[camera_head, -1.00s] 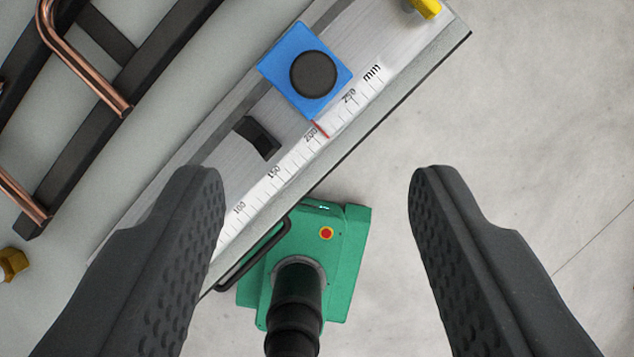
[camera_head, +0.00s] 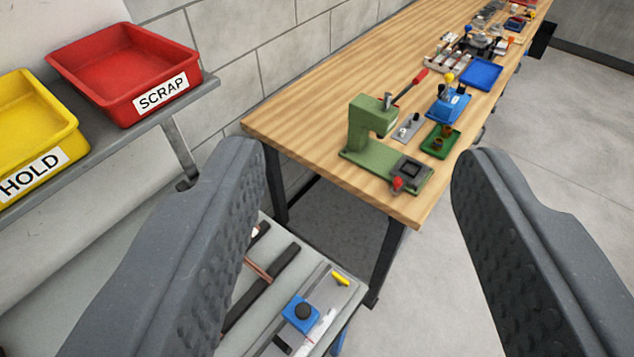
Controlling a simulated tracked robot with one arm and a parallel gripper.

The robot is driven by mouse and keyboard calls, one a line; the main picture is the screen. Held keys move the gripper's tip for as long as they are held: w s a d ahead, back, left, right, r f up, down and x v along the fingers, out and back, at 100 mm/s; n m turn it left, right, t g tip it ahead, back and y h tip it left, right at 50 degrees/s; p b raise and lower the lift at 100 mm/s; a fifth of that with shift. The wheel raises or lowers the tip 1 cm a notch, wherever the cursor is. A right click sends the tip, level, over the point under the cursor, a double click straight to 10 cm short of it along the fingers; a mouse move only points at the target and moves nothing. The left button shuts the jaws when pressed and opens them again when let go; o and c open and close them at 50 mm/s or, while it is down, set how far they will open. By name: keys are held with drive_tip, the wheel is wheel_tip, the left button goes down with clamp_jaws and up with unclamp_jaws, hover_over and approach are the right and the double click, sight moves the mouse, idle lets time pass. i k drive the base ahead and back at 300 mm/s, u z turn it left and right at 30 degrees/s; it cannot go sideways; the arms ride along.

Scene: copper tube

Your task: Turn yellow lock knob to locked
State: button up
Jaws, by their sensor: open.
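The yellow lock knob (camera_head: 341,278) is a small yellow bar at the far end of the measuring rail, low in the picture. Its marked positions are too small to read. On the same rail are a blue block with a black round knob (camera_head: 302,314) and part of the white scale (camera_head: 318,335). My gripper (camera_head: 365,165) is open and empty, with its two dark grey fingers far apart. The lock knob lies below and beyond the gap between the fingers, not touched by either. The near part of the rail is cut off by the picture's lower edge.
A wooden bench (camera_head: 315,115) holds a green press (camera_head: 375,135), a blue tray (camera_head: 481,75) and several fixtures. A red SCRAP bin (camera_head: 120,62) and a yellow HOLD bin (camera_head: 35,125) stand on a shelf at left. Copper tube (camera_head: 258,270) lies near the rail. The floor at right is clear.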

sight(339, 280)
drive_tip(key=z, duration=0.5)
drive_tip(key=k, duration=1.7)
drive_tip(key=u, duration=0.45)
drive_tip(key=i, duration=1)
drive_tip(key=z, duration=0.1)
